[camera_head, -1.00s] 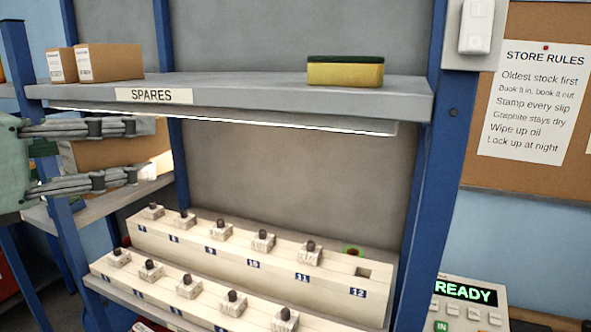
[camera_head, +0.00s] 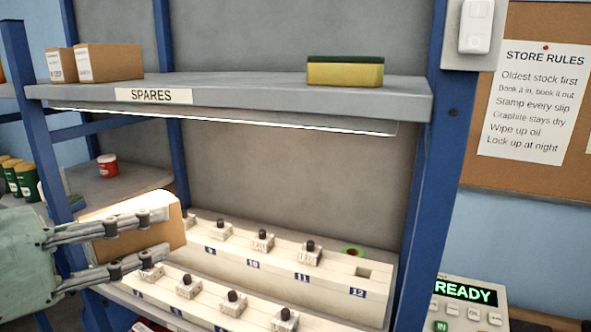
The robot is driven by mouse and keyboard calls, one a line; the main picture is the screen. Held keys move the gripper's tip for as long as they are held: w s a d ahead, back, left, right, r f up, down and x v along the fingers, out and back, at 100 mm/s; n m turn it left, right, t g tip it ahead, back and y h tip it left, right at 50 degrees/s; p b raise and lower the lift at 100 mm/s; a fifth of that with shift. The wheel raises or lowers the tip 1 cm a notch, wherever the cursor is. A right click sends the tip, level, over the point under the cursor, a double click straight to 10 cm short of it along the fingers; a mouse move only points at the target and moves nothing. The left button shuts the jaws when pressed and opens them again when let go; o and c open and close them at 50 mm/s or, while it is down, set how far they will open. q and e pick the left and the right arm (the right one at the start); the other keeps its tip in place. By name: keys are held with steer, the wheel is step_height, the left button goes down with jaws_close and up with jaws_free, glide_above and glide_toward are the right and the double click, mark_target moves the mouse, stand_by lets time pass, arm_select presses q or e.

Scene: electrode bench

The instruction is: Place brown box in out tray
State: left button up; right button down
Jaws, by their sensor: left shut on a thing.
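My left gripper (camera_head: 163,233) comes in from the left and is shut on a brown box (camera_head: 140,236). One finger lies above the other across the box, and they hide parts of it. The box is slightly tilted, held in front of the left part of the numbered racks. My right gripper is not in view. I see no tray marked as the out tray.
The SPARES shelf (camera_head: 250,93) carries two small cartons (camera_head: 110,62) and a yellow-green sponge (camera_head: 345,72). Below are numbered racks (camera_head: 300,285) with several black-topped blocks. A red can (camera_head: 107,166) and green bottles (camera_head: 25,180) stand left. Blue posts (camera_head: 430,180) frame the shelving.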

arm_select(q)
step_height(320, 180, down, 27)
steer(key=s+d+m+g+h, duration=0.1)
steer(key=s+m+g+h, duration=0.1)
steer(key=m, duration=0.1)
steer(key=shift+s+f+g+h, duration=0.15)
steer(key=shift+s+g+h, duration=0.2)
steer(key=shift+g+h, duration=0.05)
steer(key=shift+d+f, duration=0.15)
steer(key=shift+d, duration=0.05)
